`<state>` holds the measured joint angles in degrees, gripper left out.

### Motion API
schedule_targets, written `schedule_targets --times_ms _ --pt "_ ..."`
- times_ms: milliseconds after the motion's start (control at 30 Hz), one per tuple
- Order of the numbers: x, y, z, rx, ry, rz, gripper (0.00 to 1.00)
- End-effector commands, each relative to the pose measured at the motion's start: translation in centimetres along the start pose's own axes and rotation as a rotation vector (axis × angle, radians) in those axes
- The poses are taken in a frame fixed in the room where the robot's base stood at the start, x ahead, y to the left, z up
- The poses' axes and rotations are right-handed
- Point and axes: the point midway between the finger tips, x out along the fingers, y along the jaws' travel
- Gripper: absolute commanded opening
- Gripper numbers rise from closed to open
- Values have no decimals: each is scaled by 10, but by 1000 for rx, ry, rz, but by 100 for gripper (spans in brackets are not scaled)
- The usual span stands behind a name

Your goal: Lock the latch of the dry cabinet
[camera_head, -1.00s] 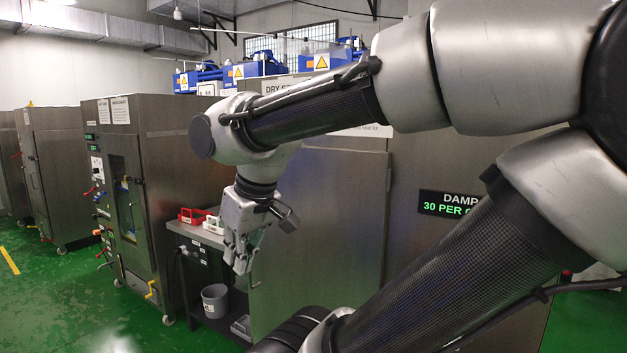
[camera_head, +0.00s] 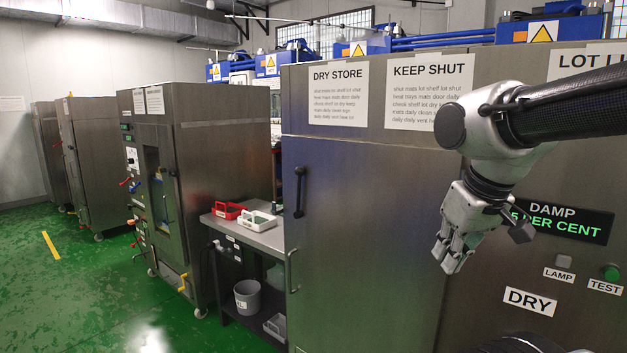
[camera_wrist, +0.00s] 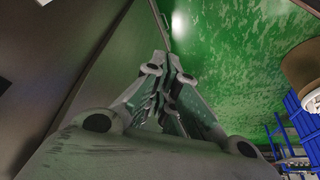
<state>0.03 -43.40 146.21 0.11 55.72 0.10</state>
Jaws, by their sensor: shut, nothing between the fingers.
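The dry cabinet (camera_head: 370,215) is a tall grey steel cabinet with "DRY STORE" and "KEEP SHUT" signs at its top. Its door looks closed. On the door's left side is a dark upright lever (camera_head: 300,192), which appears to be the latch. A pale pull handle (camera_head: 292,270) sits below it near the door's left edge. My gripper (camera_head: 446,258) is shut and empty, pointing down in front of the cabinet, well right of the lever. In the wrist view my gripper's fingers (camera_wrist: 163,82) are together over green floor; the lever does not show there.
A display (camera_head: 562,219) reading "DAMP", partly hidden by my gripper, is on the right, above a green button (camera_head: 611,271). A side bench (camera_head: 262,236) with red and white trays stands left of the cabinet, a grey bucket (camera_head: 247,297) below. Green floor (camera_head: 90,290) is clear at left.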

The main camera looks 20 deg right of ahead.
Motion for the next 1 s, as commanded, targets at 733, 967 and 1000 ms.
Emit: schedule_targets --times_ms 733,967,1000 --pt "126 -84 -262 -663 790 149 0" --pt "149 -117 -304 -919 1136 509 0" --pt "149 -121 -305 -953 1183 581 0"
